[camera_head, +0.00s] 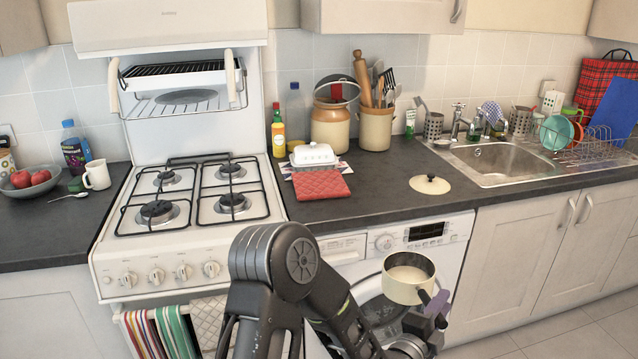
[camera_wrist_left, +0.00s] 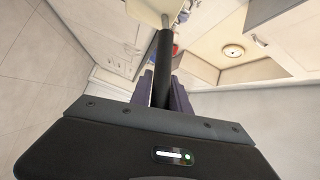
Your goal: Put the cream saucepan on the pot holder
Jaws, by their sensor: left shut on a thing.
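The cream saucepan (camera_head: 408,279) is held up in front of the washing machine, below the counter's front edge in the head view. It looks upright and open-topped. My left gripper (camera_head: 432,303) is shut on its dark handle, which also shows in the left wrist view (camera_wrist_left: 165,62); part of the cream saucepan shows at that view's top edge (camera_wrist_left: 158,8). The red quilted pot holder (camera_head: 319,185) lies on the counter right of the stove, in front of a white butter dish (camera_head: 313,155). My right gripper is not in view.
A cream lid (camera_head: 430,184) lies on the counter between the pot holder and the sink (camera_head: 495,162). The stove (camera_head: 190,200) is left of the pot holder. A washing machine (camera_head: 440,235) sits under the counter. Bottles and utensil jars stand along the wall.

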